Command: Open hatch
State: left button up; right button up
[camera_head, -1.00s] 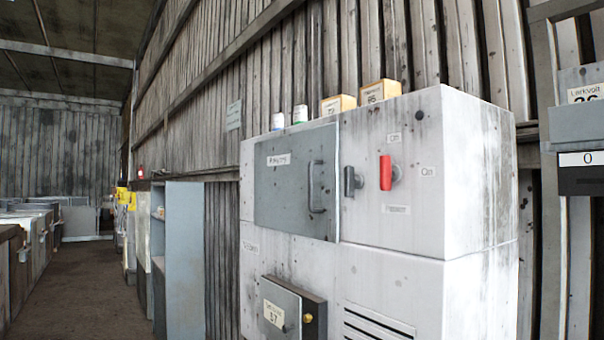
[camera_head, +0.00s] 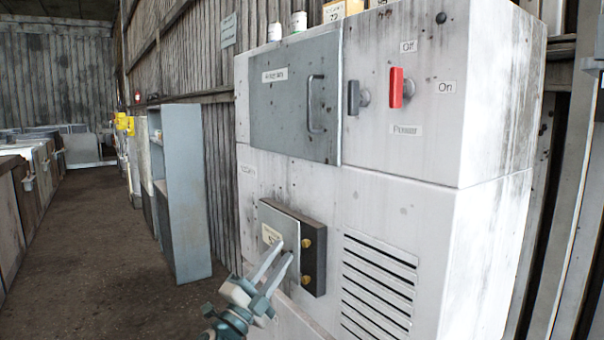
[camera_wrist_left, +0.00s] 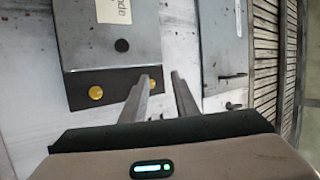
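The grey hatch (camera_head: 290,105) is a flat panel on the upper front of the white blower housing (camera_head: 400,220). It looks shut, flush with the front. Its vertical bar handle (camera_head: 316,104) is near its right edge. In the left wrist view a grey panel that looks like the hatch (camera_wrist_left: 222,35) shows turned, with a dark handle (camera_wrist_left: 233,76). My left gripper (camera_head: 285,247) is open and empty, below the hatch and in front of a small grey box (camera_head: 285,225). Its two fingers (camera_wrist_left: 160,76) are apart in the wrist view. My right gripper is not in view.
Right of the hatch are a dark grey lever (camera_head: 353,97) and a red lever (camera_head: 396,88) with On and Off labels. The small box has brass knobs (camera_head: 306,243) and juts out. A grey open cabinet (camera_head: 185,190) stands left; the floor (camera_head: 100,260) there is clear.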

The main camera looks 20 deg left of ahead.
pick_arm(q)
jog(key=s+d+r+m+g+h, duration=0.15)
jog(key=r+m+g+h, duration=0.4)
jog(key=r+m, duration=0.65)
jog(key=s+r+m+g+h, duration=0.2)
jog(key=r+m+g+h, duration=0.4)
jog(key=r+m, duration=0.6)
jog(key=s+a+r+m+y, duration=0.1)
jog(key=s+a+r+y, duration=0.1)
jog(key=a+r, duration=0.3)
jog(key=s+a+r+m+y, duration=0.2)
jog(key=a+r, duration=0.3)
jog(key=r, duration=0.4)
jog(key=shift+s+r+y, duration=0.2)
jog(key=shift+s+y, duration=0.15)
jog(key=shift+y, duration=0.1)
